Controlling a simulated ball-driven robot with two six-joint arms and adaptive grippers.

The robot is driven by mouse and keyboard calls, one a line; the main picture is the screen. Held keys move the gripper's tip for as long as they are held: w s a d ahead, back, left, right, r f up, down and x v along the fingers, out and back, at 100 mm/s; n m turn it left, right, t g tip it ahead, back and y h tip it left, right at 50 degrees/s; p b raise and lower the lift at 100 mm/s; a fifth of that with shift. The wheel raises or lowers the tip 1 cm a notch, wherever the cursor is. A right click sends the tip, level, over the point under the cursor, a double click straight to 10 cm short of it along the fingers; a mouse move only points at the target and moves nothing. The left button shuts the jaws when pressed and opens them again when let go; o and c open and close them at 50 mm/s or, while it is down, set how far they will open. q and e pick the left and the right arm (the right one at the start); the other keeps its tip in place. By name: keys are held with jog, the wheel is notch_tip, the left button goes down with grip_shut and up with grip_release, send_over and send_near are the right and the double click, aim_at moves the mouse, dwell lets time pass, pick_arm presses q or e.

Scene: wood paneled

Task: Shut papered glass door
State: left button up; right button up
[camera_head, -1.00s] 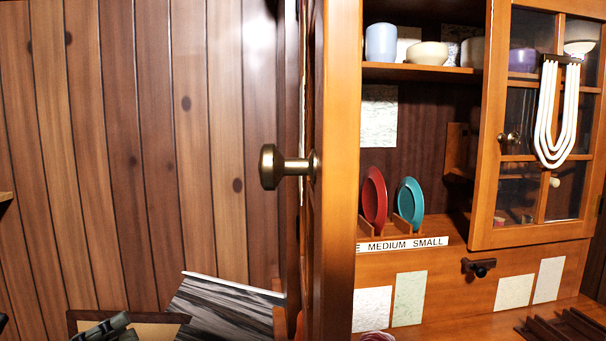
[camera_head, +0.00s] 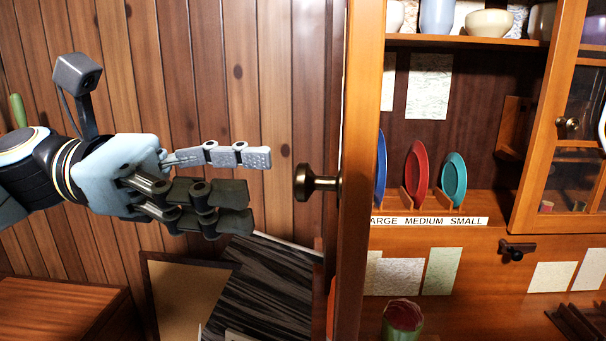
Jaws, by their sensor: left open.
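The open cabinet door (camera_head: 358,200) stands edge-on towards me, left of the open cupboard. Its round brass knob (camera_head: 316,182) sticks out to the left. The glass and any paper on this door are hidden at this angle. My left gripper (camera_head: 258,190) is open and empty, its fingers pointing right, a short gap left of the knob. It does not touch the door. A second glass-paned door (camera_head: 547,130) is at the right, with a small knob (camera_head: 568,124).
Inside the cupboard stand blue (camera_head: 381,168), red (camera_head: 416,172) and teal (camera_head: 454,180) plates above a size label (camera_head: 428,221). Bowls sit on the shelf (camera_head: 440,42) above. A cup (camera_head: 402,320) is on the counter below. A wooden surface (camera_head: 65,308) lies at lower left.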

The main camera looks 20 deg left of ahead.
aim_at(302, 200)
pick_arm(q)
jog(key=d, duration=0.2)
jog(key=w+d+p, duration=0.1)
jog(key=d, duration=0.1)
jog(key=shift+r, duration=0.15)
jog(key=shift+w+d+p, duration=0.1)
jog(key=shift+d+p, duration=0.35)
jog(key=shift+d, duration=0.4)
grip_shut()
